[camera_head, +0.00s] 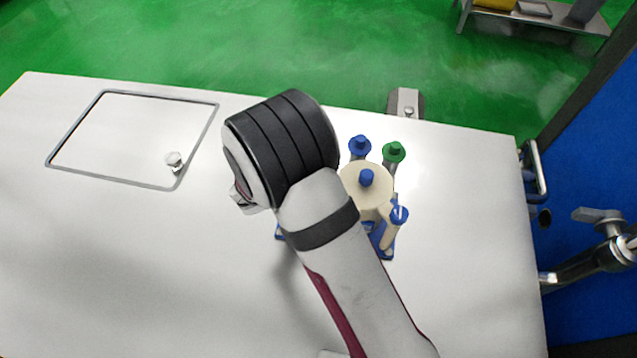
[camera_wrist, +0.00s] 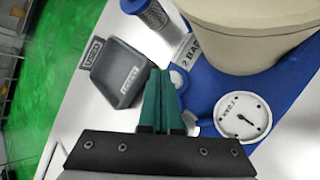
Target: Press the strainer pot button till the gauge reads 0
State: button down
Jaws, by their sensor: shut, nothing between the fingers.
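The cream strainer pot (camera_head: 352,185) with a blue cap on top stands right of my arm in the head view. Its lower wall (camera_wrist: 255,45) fills the top right of the wrist view, on a blue base. A round white gauge (camera_wrist: 242,117) sits on that base; its needle points to the lower right, and its numbers are too small to read. My gripper (camera_wrist: 160,72) has green fingers, shut and empty, left of the gauge. A pale round part (camera_wrist: 178,79) shows just behind the fingertips; I cannot tell if it is the button or if they touch.
A dark grey tray (camera_wrist: 106,88) with labels lies left of the fingers. A metal mesh cylinder (camera_wrist: 153,14) stands behind it. The white table (camera_head: 120,260) is clear at left, apart from a framed hatch (camera_head: 130,130).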

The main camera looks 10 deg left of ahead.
jog(key=shift+f, duration=0.1)
jog(key=shift+f, duration=0.3)
jog(key=shift+f, duration=0.45)
dwell(0.6)
jog(key=shift+r, duration=0.85)
jog(key=shift+r, duration=2.55)
